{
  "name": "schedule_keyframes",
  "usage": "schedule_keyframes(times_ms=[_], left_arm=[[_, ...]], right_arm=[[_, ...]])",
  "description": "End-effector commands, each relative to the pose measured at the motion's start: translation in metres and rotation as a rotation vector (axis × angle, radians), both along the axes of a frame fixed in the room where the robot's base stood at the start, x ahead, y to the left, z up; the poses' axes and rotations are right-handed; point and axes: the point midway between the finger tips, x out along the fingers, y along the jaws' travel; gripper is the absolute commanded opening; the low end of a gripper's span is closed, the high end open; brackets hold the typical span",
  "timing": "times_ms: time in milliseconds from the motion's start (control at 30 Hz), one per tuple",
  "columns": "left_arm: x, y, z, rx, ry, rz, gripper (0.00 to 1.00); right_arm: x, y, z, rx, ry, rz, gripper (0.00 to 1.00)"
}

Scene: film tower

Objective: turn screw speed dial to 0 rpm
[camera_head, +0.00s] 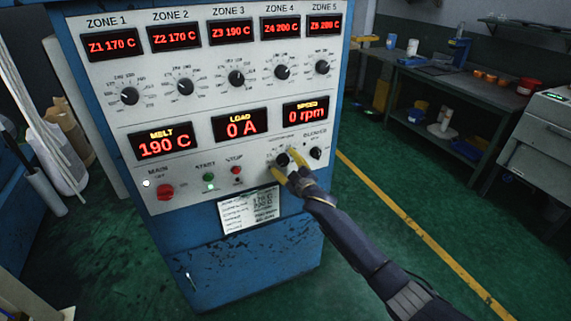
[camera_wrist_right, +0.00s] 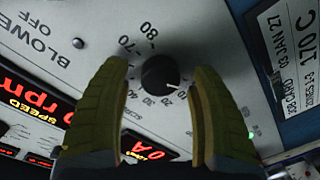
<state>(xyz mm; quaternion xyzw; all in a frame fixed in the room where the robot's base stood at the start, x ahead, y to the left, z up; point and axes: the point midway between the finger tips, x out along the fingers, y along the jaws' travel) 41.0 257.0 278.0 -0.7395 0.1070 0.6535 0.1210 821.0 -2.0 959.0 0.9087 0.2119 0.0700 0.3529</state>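The screw speed dial (camera_head: 283,159) is a small black knob at the lower right of the blue machine's panel. In the right wrist view the dial (camera_wrist_right: 160,75) has a white pointer aimed right, just past the low numbers, toward the right-hand finger. That finger hides the end of the scale. The speed display (camera_head: 305,113) reads 0 rpm. My right gripper (camera_head: 292,170) has yellow fingers, one on each side of the dial. In the right wrist view the fingers (camera_wrist_right: 160,72) are apart, with a gap to the knob on both sides. My left gripper is not in view.
The blower knob (camera_head: 316,153) is just right of the dial. The start button (camera_head: 208,177), stop button (camera_head: 236,170) and red main switch (camera_head: 165,191) are to the left. A paper label (camera_head: 248,211) hangs below. A workbench (camera_head: 470,95) stands at the right behind open green floor.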

Motion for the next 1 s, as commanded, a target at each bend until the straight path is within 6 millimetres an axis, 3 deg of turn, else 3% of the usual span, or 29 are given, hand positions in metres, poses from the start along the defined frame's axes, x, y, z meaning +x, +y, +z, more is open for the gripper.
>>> schedule_keyframes(times_ms=[367, 1000], left_arm=[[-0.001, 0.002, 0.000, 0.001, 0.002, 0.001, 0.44], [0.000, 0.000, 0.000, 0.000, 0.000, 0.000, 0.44]], right_arm=[[-0.006, -0.003, -0.001, 0.000, 0.000, 0.000, 0.62], [-0.089, -0.043, 0.001, 0.001, 0.000, 0.001, 0.62]])
